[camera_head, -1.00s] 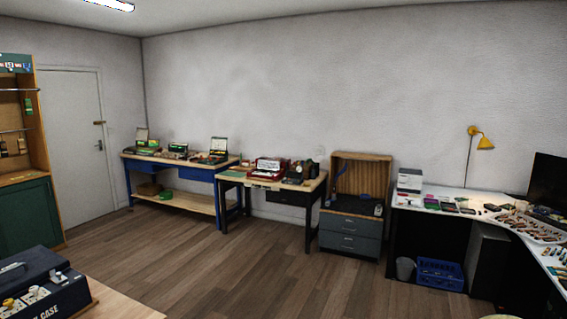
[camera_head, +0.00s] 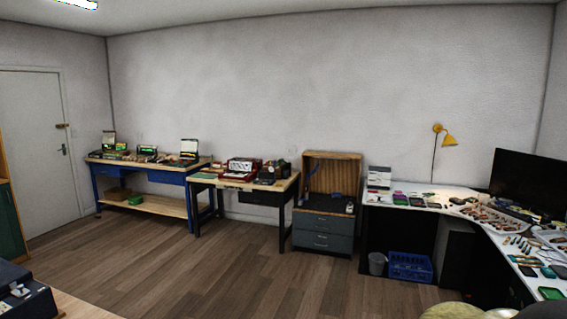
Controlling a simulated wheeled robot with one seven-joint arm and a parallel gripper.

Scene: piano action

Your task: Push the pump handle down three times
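I cannot make out a pump or a pump handle in this view; the things on the benches are too small to tell apart. My gripper and arm do not show in the head view. A red case with a light panel (camera_head: 242,165) stands on the middle bench, with dark items (camera_head: 272,172) to its right. Open cases (camera_head: 186,152) and small green items stand on the blue bench (camera_head: 161,175) at the left.
A wooden-backed drawer cabinet (camera_head: 323,233) stands beside the middle bench. A white corner desk (camera_head: 463,213) with many tools and a monitor (camera_head: 527,180) fills the right. A blue crate (camera_head: 410,265) and grey bin (camera_head: 377,263) sit below. The wooden floor (camera_head: 190,265) is clear mid-room.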

